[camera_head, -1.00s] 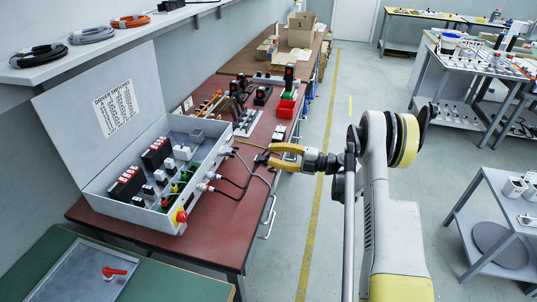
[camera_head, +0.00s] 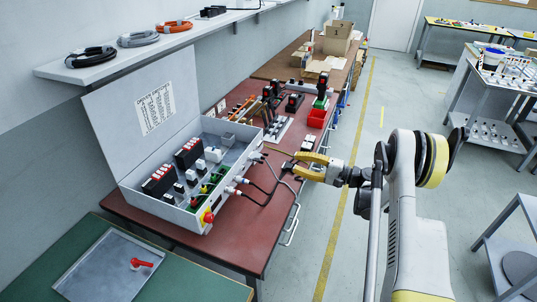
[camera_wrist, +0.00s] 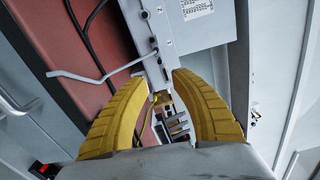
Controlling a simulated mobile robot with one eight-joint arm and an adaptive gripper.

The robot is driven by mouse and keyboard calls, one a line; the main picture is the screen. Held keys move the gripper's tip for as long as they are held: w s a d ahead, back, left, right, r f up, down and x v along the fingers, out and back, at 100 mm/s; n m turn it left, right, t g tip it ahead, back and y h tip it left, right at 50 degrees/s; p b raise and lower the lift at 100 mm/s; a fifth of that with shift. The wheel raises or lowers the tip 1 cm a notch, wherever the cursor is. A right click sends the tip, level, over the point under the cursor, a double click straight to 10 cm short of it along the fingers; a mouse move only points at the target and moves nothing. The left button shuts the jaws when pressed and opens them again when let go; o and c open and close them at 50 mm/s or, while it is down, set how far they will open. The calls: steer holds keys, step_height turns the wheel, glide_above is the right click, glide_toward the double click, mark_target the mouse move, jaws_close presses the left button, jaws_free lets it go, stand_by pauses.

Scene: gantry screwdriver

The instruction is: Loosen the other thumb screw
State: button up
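My gripper (camera_head: 299,163) has two yellow fingers and hangs at the front edge of the red bench (camera_head: 178,228). In the wrist view the fingers (camera_wrist: 165,76) are apart. A narrow part of a grey box (camera_wrist: 205,28) with a printed label and numbered sockets shows between and beyond the tips. Contact with it cannot be told. Below it, between the fingers, a small yellow part and a dark and grey fitting (camera_wrist: 176,126) show. I cannot make out either thumb screw. In the head view a small black-and-white device (camera_head: 288,167) lies just left of the fingertips.
An open grey control box (camera_head: 160,213) with a red knob (camera_head: 208,217) stands on the bench. Black cables (camera_head: 262,190) run from it towards my gripper. A bent rail (camera_head: 293,226) sticks out along the bench front.

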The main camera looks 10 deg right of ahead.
mark_target(266, 155)
steer(key=m, duration=1.8)
steer(key=shift+w+a+p, duration=0.3)
steer(key=shift+a+p, duration=0.1)
steer(key=b+x, duration=0.3)
steer(key=x, duration=0.6)
steer(key=shift+w+a+f, duration=0.1)
steer(key=shift+w+a, duration=0.1)
steer(key=shift+a, duration=0.05)
steer(key=shift+w+a, duration=0.25)
steer(key=shift+a, duration=0.05)
steer(key=shift+c, duration=0.4)
jaws_close()
